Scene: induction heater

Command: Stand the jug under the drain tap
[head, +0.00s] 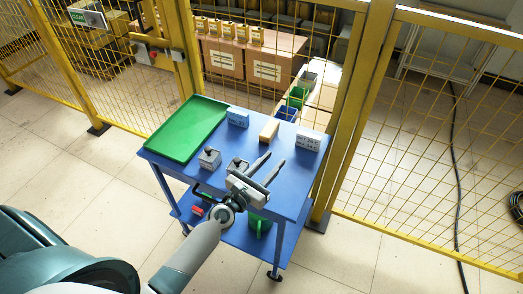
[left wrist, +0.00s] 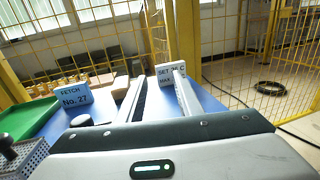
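No drain tap is to be made out in either view, and nothing shows clearly as a jug. A green object (head: 260,224), partly hidden, stands on the lower shelf of the blue trolley (head: 205,181); I cannot tell what it is. My left gripper (head: 274,160) is above the right part of the trolley top, with its two fingers apart and nothing between them. Its fingers also show in the left wrist view (left wrist: 158,88), pointing toward the white card. My right gripper is not in view.
On the trolley top are a green tray (head: 188,128), a blue card (head: 238,117), a tan block (head: 269,130), a white card (head: 308,141) and small grey boxes with black knobs (head: 209,158). A small red item (head: 197,210) shows below. Yellow mesh fencing (head: 440,130) stands behind.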

